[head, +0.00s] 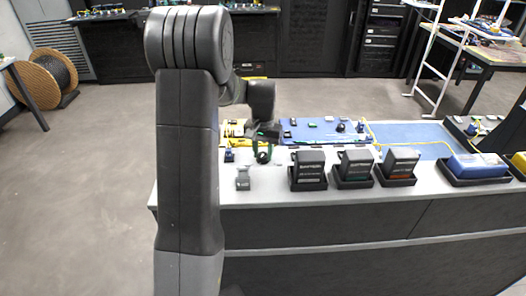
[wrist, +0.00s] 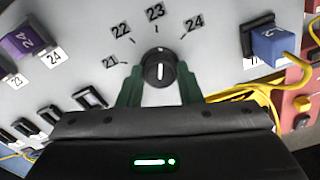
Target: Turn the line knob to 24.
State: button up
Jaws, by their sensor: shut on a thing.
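The line knob (wrist: 158,67) is a round black knob with a white pointer mark on a light grey panel (wrist: 75,75). Its mark stands nearly upright in the wrist view and points towards the label 23 (wrist: 155,12). The label 24 (wrist: 194,21) is up and to the right of the knob, with 22 (wrist: 121,31) and 21 (wrist: 110,62) to the left. My gripper (wrist: 159,84) has its green fingers on the two sides of the knob and is shut on it. In the head view my arm hides much of this area.
A blue plug (wrist: 272,45) with a yellow cable (wrist: 257,92) is right of the dial. A purple plug (wrist: 22,40) and black slots (wrist: 90,97) are at left. In the head view, several dark devices (head: 309,170) stand along the light bench (head: 265,190).

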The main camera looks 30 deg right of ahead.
aim_at(263, 154)
jog(key=m, duration=0.6)
jog(key=shift+r+m, duration=0.1)
jog(key=shift+m, duration=0.2)
dwell(0.4)
jog(key=o, duration=1)
notch_tip(263, 154, up, 14)
jog(key=shift+f, duration=0.1)
jog(key=shift+f, duration=0.1)
notch_tip(263, 154, down, 14)
jog(key=shift+r, duration=0.1)
dwell(0.4)
